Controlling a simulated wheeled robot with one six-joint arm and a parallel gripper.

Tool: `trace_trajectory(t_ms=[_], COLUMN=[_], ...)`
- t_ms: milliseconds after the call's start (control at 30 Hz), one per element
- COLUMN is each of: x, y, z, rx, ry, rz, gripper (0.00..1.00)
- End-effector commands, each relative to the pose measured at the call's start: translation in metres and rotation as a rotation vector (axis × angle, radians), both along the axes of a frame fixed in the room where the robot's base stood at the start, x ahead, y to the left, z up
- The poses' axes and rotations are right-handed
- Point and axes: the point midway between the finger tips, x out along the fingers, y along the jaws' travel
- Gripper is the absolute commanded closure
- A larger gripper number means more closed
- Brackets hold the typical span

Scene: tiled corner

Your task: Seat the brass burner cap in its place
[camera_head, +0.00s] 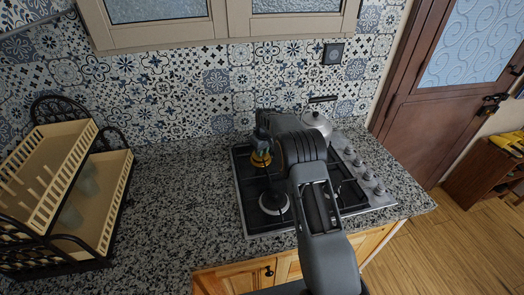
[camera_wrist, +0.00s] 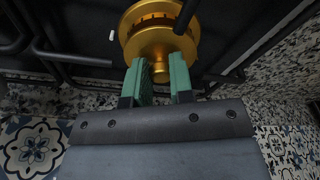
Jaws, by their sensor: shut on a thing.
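The brass burner cap (camera_head: 261,160) is over the back left part of the hob (camera_head: 247,212) in the head view. In the wrist view the cap (camera_wrist: 151,48) is a round gold disc with a rim and a small knob. My gripper (camera_wrist: 160,77) has green finger pads, closed on the cap's knob side. In the head view my gripper (camera_head: 262,145) is just above the cap, partly hidden by my arm. Dark grate bars pass close to the cap in the wrist view. I cannot tell whether the cap touches the burner below it.
A silver lidded pot (camera_head: 317,123) stands at the back right of the hob. Control knobs (camera_head: 367,176) line the hob's right side. A dish rack (camera_head: 75,190) stands at the far left. The speckled counter (camera_head: 180,200) between rack and hob is clear.

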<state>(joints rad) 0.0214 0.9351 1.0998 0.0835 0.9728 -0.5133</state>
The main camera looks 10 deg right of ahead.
Motion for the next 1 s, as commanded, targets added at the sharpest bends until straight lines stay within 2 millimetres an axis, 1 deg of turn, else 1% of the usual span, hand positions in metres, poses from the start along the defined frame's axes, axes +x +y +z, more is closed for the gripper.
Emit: trace_trajectory(t_ms=[267,600,1000], x=[0.0001,0.0001,0.0001], y=[-0.0001,0.0,-0.0001], z=[-0.0004,-0.006,-0.0057], rx=[0.0,0.0,0.0], ry=[0.0,0.0,0.0], rz=[0.0,0.0,0.0], gripper=[1.0,1.0,1.0])
